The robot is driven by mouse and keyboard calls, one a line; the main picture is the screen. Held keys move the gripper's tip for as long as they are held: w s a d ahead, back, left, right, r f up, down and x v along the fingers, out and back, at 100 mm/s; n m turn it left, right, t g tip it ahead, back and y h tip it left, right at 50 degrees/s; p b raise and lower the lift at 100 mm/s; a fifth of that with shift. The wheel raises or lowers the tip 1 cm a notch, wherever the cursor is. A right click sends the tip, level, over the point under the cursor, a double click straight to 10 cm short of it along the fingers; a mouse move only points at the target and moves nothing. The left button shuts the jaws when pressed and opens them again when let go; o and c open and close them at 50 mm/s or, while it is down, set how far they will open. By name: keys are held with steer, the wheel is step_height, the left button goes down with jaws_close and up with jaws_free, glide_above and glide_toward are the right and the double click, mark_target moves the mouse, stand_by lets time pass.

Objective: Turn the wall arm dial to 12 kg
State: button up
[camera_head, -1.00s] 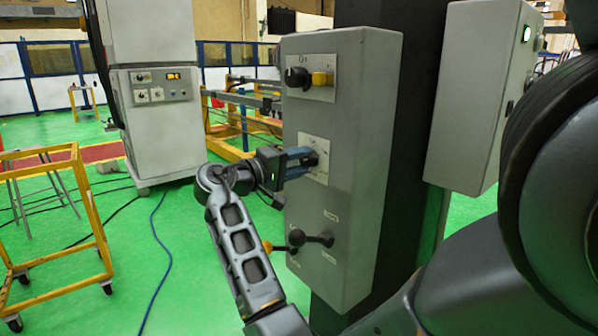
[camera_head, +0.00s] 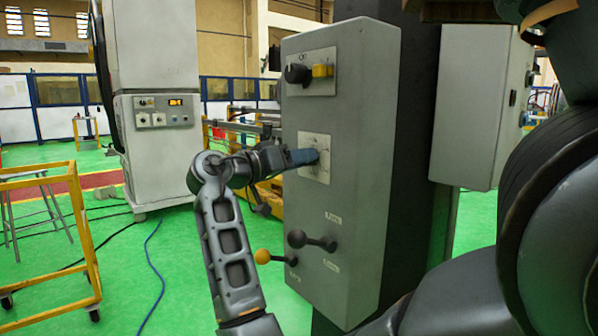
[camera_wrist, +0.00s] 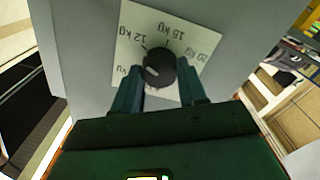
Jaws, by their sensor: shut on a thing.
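The wall arm dial (camera_wrist: 160,67) is a round black knob on a white plate with several kg labels. In the wrist view, 12 kg stands at upper left of the knob and 15 kg above it, with 20 kg to the right. The knob's white mark is on its left side, below the 12 kg tick, towards a partly hidden kg label. My gripper (camera_wrist: 158,80) has one finger on each side of the knob and is shut on it. In the head view, my gripper (camera_head: 305,157) covers the knob on the middle plate (camera_head: 322,142) of the grey box (camera_head: 350,200).
A black knob (camera_head: 297,74) and yellow switch (camera_head: 323,70) sit above the dial. Two levers, one black-tipped (camera_head: 297,238) and one yellow-tipped (camera_head: 262,256), stick out below. A second grey box (camera_head: 475,105) is to the right. A yellow frame cart (camera_head: 85,240) stands at left.

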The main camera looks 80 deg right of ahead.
steer(key=shift+f+m+b, duration=0.2)
steer(key=shift+m+b, duration=0.2)
steer(key=shift+m, duration=0.1)
steer(key=shift+r, duration=0.1)
steer(key=o, duration=1.1)
steer(key=shift+c, duration=0.2)
steer(key=v, duration=0.8)
